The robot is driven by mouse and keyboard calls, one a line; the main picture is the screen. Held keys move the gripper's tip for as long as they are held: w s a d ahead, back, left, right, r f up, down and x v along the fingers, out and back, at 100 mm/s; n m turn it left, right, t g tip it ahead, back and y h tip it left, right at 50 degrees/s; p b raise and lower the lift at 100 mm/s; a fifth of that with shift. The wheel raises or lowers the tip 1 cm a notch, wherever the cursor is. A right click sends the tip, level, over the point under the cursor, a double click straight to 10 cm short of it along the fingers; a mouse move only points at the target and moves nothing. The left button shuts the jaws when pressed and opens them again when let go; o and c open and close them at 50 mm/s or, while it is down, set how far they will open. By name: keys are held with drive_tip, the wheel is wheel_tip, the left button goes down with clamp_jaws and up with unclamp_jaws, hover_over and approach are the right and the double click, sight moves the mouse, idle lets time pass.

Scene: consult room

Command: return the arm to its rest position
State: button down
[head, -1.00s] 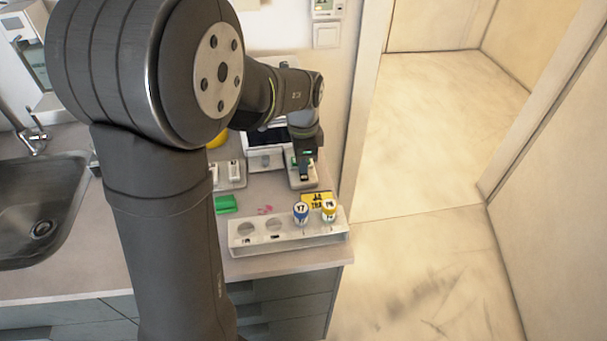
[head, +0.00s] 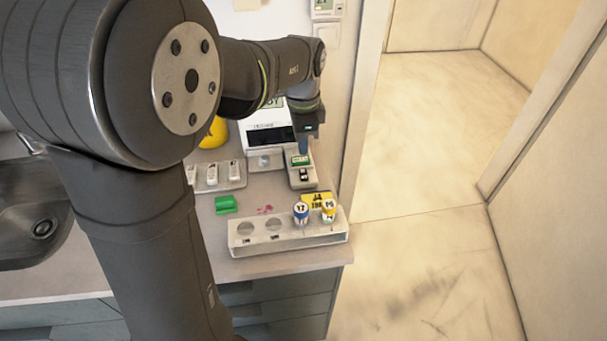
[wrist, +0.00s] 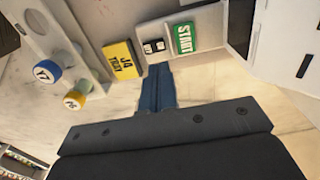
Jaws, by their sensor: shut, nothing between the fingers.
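My arm reaches from the left over the counter in the head view, and my gripper (head: 303,144) points down above the box with the green START label (head: 300,160). In the wrist view my gripper (wrist: 158,72) shows as blue fingers held together with nothing between them. The START label (wrist: 185,38) and its black switch (wrist: 153,46) lie just beyond the fingertips there. The fingers appear raised above the box; the exact gap is hard to judge.
A white rack (head: 290,240) at the counter's front holds a blue-capped vial (head: 301,211) and a yellow-capped vial (head: 329,207). A yellow card (head: 316,197) lies behind it. A green block (head: 226,205), a white device (head: 266,136) and a sink (head: 30,215) are nearby. Open floor lies right.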

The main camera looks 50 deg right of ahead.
sight(303, 172)
drive_tip(key=shift+r, duration=0.15)
wheel_tip(303, 172, down, 7)
drive_tip(key=shift+f, duration=0.1)
idle(0.7)
drive_tip(key=shift+r, duration=4.45)
drive_tip(key=w+a+r, duration=0.5)
drive_tip(key=w+r, duration=0.1)
drive_tip(key=w, duration=0.4)
drive_tip(key=w+a+r, duration=0.5)
drive_tip(key=w+r, duration=0.2)
drive_tip(key=w, duration=0.3)
drive_tip(key=shift+a, duration=0.25)
